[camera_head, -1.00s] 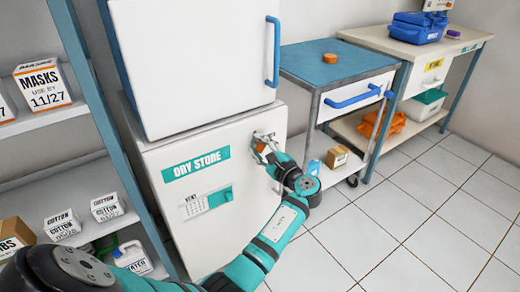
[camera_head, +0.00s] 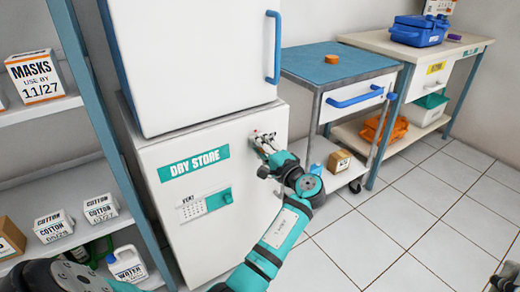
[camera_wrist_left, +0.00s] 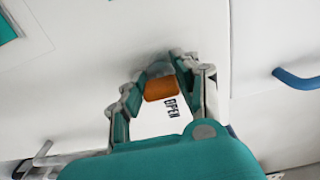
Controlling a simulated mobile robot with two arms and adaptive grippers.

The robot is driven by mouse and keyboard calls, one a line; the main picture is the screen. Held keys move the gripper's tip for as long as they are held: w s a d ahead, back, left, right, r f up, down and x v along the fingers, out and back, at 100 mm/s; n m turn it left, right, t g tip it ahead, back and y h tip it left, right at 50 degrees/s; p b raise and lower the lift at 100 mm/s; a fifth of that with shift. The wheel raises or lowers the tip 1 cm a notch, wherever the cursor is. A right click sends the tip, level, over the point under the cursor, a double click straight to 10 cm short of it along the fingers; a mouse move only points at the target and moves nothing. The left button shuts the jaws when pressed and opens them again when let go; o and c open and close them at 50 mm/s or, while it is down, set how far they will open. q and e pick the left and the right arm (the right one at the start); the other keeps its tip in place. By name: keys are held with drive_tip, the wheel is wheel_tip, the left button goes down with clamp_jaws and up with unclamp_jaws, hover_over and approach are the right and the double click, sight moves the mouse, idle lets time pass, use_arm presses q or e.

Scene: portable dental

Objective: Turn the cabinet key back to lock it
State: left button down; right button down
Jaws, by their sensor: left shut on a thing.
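The white cabinet labelled DRY STORE (camera_head: 240,225) stands low under a white upper unit, with its door closed against its front as far as I can see. Its orange key (camera_wrist_left: 161,89) shows in the left wrist view between my left gripper's fingers, beside printed text OPEN (camera_wrist_left: 172,107) on the door. My left gripper (camera_head: 260,140) is at the upper right of the cabinet front and also shows in the wrist view (camera_wrist_left: 162,75), shut on the key. In the head view the key is mostly hidden by the fingers.
A vent panel with a teal slider (camera_head: 219,199) sits below the label. A blue-topped cart (camera_head: 325,62) stands to the right, and a shelf with boxes (camera_head: 35,75) to the left. A blue handle (camera_head: 272,48) projects above. Floor at the right is clear.

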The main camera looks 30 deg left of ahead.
idle(0.4)
use_arm(q)
drive_tip(key=c, duration=0.9)
unclamp_jaws()
drive_tip(key=v, duration=0.7)
drive_tip(key=shift+s+d, duration=0.1)
drive_tip(key=shift+d, duration=0.2)
drive_tip(key=shift+f, duration=0.1)
